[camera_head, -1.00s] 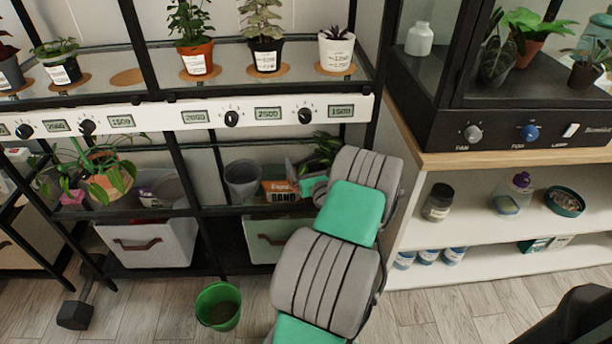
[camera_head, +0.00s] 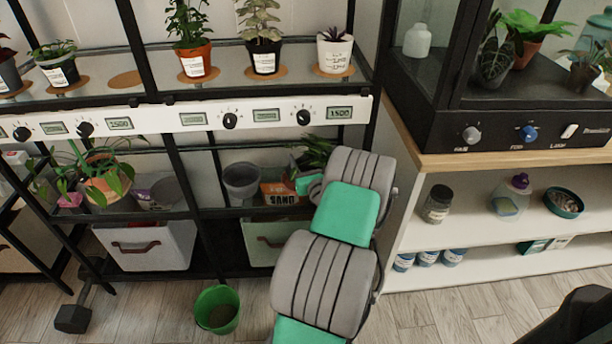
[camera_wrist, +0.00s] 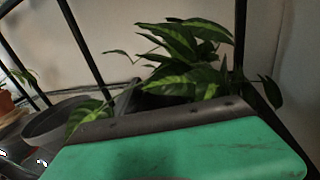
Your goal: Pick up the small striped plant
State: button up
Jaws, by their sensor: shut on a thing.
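The small striped plant, with dark green leaves and pale yellow-green stripes, is at the right of the lower rack shelf in the head view (camera_head: 318,152). It shows close up in the wrist view (camera_wrist: 185,50), just beyond the green and dark end of my gripper (camera_wrist: 150,122). In the head view my arm reaches up to it and my gripper (camera_head: 304,184) is mostly hidden behind my own arm. My gripper is shut on the striped plant. Its pot and the contact with the jaws are hidden, and I cannot tell whether the pot is clear of the shelf.
A grey pot (camera_head: 242,182) and an orange-and-white bag (camera_head: 284,192) stand left of my gripper. Black rack posts (camera_head: 210,185) and the white control strip (camera_head: 180,118) above limit room. Potted plants fill the upper shelf. A green bucket (camera_head: 217,309) is on the floor.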

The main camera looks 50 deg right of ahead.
jog(key=shift+f, duration=0.15)
grip_shut()
